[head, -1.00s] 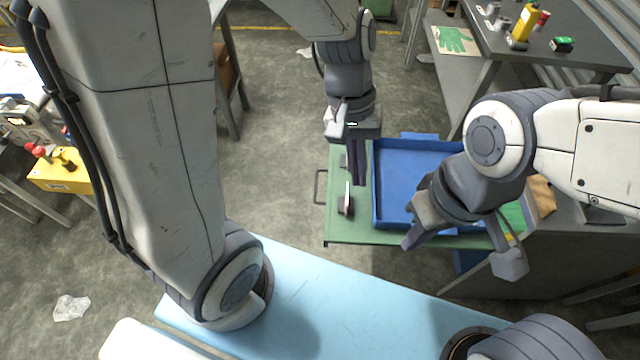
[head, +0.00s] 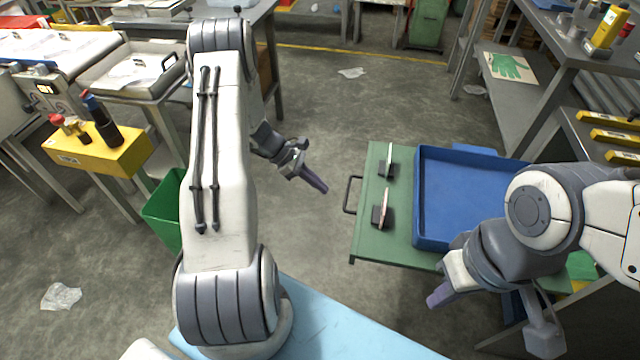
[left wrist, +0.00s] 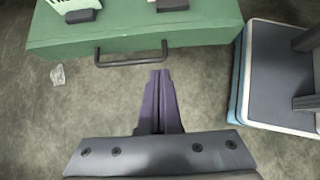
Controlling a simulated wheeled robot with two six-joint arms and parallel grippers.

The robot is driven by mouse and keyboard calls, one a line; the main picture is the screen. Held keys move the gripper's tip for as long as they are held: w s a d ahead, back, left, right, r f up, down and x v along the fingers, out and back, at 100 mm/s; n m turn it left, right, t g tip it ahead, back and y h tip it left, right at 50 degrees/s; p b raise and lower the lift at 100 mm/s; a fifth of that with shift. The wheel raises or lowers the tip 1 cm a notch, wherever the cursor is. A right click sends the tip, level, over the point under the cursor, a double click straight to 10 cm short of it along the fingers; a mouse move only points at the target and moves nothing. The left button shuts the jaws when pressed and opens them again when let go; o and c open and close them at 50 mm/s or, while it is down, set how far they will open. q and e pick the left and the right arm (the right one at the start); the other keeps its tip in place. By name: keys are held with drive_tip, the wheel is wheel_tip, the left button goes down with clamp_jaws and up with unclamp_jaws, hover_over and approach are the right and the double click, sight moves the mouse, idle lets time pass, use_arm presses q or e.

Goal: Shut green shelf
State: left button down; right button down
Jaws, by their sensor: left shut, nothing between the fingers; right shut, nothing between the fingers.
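The green shelf (head: 375,232) is pulled out at the right of the head view, with a dark handle (head: 350,195) on its left edge. In the left wrist view the green shelf (left wrist: 200,29) spans the top, and its handle (left wrist: 131,56) is just beyond my fingertips. My left gripper (head: 322,189) is shut and empty, left of the handle and apart from it. Its purple fingers show together in the left wrist view (left wrist: 159,75). My right gripper (head: 435,301) is shut and empty near the shelf's front right part.
A blue tray (head: 428,238) and two small dark stands holding cards (head: 381,218) sit on the green shelf. A yellow block (head: 128,160) with tools is on the left, above a green bin (head: 160,222). Grey floor lies open beyond my left gripper.

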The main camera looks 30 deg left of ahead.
sight(345, 207)
use_arm(q)
drive_tip(key=d+f, duration=0.1)
drive_tip(key=d, duration=0.1)
drive_tip(key=w+d+f, duration=0.1)
drive_tip(key=d+f, duration=0.1)
drive_tip(key=d, duration=0.1)
drive_tip(key=w+d+f, duration=0.1)
drive_tip(key=d, duration=0.1)
drive_tip(key=shift+d+f+b, duration=0.15)
drive_tip(key=shift+b, duration=0.15)
drive_tip(key=shift+w+d, duration=0.15)
drive_tip(key=shift+d, duration=0.2)
